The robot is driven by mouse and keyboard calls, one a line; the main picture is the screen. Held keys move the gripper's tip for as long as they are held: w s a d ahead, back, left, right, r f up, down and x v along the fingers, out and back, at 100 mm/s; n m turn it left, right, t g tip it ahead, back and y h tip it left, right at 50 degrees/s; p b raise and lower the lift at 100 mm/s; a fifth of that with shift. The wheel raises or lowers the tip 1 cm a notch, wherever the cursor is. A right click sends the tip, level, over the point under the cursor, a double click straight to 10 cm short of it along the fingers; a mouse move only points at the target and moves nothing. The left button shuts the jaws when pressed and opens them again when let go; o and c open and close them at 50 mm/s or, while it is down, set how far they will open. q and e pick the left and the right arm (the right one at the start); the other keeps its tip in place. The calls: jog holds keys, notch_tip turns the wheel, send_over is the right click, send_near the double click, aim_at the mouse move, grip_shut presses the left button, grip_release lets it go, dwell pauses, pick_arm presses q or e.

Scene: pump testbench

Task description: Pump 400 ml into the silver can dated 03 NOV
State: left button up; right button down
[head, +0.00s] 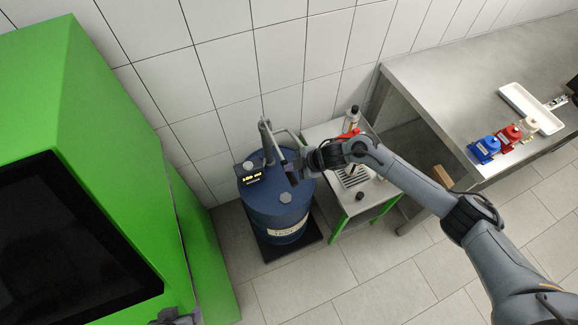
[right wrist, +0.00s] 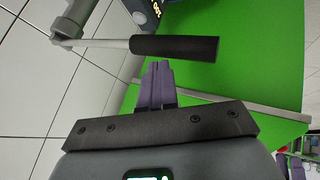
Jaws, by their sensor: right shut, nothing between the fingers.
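A blue drum (head: 272,216) stands by the tiled wall, with a hand pump (head: 266,132) on top. Its small display (head: 250,178) shows orange digits in ml, too small to read surely. In the right wrist view the pump's lever has a black grip (right wrist: 185,48). My right gripper (head: 292,178) is over the drum; its purple-grey fingers (right wrist: 157,84) are together and empty, beside the grip. A silver can (head: 352,116) with a dark cap stands at the back of the small table; no date is legible. A grey part at the head view's bottom edge may be my left gripper (head: 178,317).
The small green-legged table (head: 352,210) beside the drum has a slotted grate and a red item (head: 350,133), partly behind my arm. A steel bench (head: 440,85) at right holds blue, red and cream containers and a white tray (head: 524,103). A green cabinet (head: 95,110) stands left.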

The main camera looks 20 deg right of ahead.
aim_at(292, 173)
pick_arm(q)
jog(key=shift+a+f+b, duration=0.1)
jog(key=shift+f+b, duration=0.25)
pick_arm(e)
jog(key=shift+s+f, duration=0.1)
jog(key=shift+f, duration=0.55)
pick_arm(q)
jog(key=shift+f, duration=0.25)
pick_arm(e)
jog(key=shift+f, duration=0.4)
pick_arm(q)
jog(key=shift+f+b, duration=0.3)
jog(key=shift+b, duration=0.25)
pick_arm(e)
jog(key=shift+s+f, duration=0.1)
jog(key=shift+f, duration=0.4)
pick_arm(q)
jog(key=shift+f+b, duration=0.2)
jog(key=shift+b, duration=0.85)
pick_arm(e)
jog(key=shift+s+a+f, duration=0.1)
jog(key=shift+s+f, duration=0.1)
jog(key=shift+f, duration=0.7)
jog(key=shift+s+f, duration=0.15)
jog(key=shift+f, duration=0.75)
jog(key=shift+r, duration=0.1)
dwell(0.3)
